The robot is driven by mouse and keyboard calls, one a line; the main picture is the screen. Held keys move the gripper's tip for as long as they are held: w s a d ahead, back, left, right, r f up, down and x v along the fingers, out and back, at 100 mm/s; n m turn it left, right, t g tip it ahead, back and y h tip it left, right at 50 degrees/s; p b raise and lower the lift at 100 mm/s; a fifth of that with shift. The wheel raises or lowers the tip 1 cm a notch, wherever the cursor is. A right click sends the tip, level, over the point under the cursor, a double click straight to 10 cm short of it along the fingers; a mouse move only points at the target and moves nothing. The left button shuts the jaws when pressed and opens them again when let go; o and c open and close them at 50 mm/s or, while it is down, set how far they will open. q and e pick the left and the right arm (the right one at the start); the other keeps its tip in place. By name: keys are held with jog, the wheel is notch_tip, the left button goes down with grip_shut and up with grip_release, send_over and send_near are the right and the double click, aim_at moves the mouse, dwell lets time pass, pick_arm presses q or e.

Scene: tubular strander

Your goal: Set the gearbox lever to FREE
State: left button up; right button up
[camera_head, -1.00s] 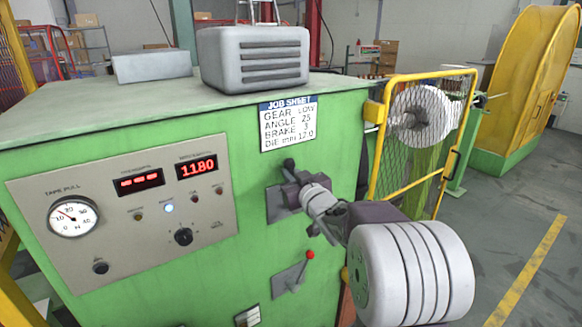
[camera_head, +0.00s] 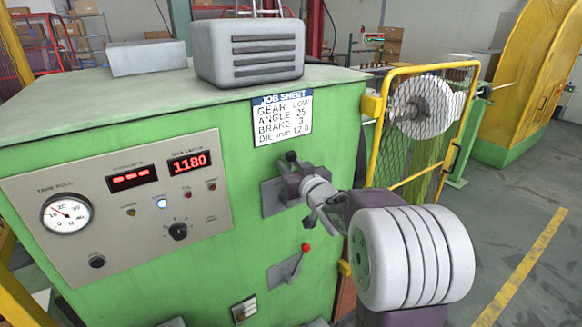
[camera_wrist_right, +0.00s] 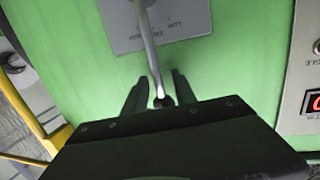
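The gearbox lever shows a dark knob (camera_head: 291,157) above my right gripper, in front of a grey plate (camera_head: 271,197) on the green cabinet. In the right wrist view the lever is a pale rod (camera_wrist_right: 148,45) coming from the grey plate (camera_wrist_right: 180,22), whose lettering is too small to read. Its end lies between my right gripper's two dark fingers (camera_wrist_right: 158,92), with gaps visible on both sides. The right gripper (camera_head: 288,190) hides most of the lever in the head view. My left gripper is not in view.
A second lever with a red knob (camera_head: 306,247) is below. The job sheet (camera_head: 283,118) reads GEAR LOW. An instrument panel (camera_head: 130,215) with a gauge is at left. A yellow mesh guard (camera_head: 420,130) stands at right, beside open floor.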

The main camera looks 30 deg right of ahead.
jog(key=shift+s, duration=0.4)
jog(key=s+a, duration=0.1)
jog(key=s, duration=0.7)
jog(key=shift+r, duration=0.45)
jog(key=shift+s, duration=0.1)
